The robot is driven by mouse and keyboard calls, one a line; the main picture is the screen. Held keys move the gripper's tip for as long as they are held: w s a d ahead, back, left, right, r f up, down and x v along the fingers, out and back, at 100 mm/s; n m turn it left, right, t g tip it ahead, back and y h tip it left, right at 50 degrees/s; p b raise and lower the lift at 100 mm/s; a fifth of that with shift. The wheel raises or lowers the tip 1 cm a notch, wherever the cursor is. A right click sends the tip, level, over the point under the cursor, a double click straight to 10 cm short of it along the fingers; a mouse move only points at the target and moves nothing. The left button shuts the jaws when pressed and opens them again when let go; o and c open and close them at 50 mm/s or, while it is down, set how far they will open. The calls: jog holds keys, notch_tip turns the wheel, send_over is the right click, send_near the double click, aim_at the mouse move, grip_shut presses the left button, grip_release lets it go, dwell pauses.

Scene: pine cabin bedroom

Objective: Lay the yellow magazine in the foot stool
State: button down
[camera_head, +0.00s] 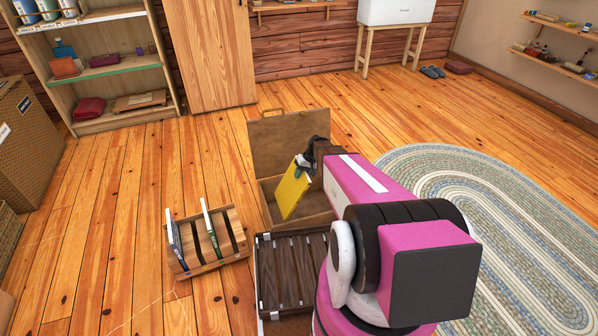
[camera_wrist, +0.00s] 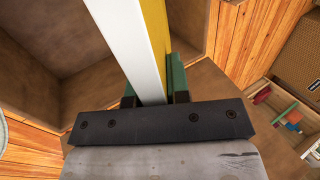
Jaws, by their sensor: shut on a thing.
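The yellow magazine (camera_head: 292,189) hangs tilted from my gripper (camera_head: 304,163) in the head view. In the wrist view my gripper (camera_wrist: 154,97) is shut on the magazine, whose yellow side (camera_wrist: 156,38) and white side show edge-on between the green fingertips. The foot stool (camera_head: 291,144) is an open brown box on the floor with its lid raised at the back. The magazine is over the box opening, its lower end near or inside the front part; I cannot tell whether it touches the floor of the box. My arm hides the box's right side.
A wooden magazine rack (camera_head: 205,242) with a few thin items stands left of the stool. A dark slatted case (camera_head: 290,270) lies just in front. A shelf (camera_head: 120,92) and a wardrobe stand behind; a braided oval rug (camera_head: 500,215) lies right.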

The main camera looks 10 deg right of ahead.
jog(key=d+f+y, duration=0.2)
jog(key=d+f, duration=0.1)
jog(key=f, duration=0.9)
jog(key=shift+w+d, duration=0.3)
jog(key=shift+d, duration=0.1)
dwell(0.3)
jog(key=c, duration=1)
grip_release()
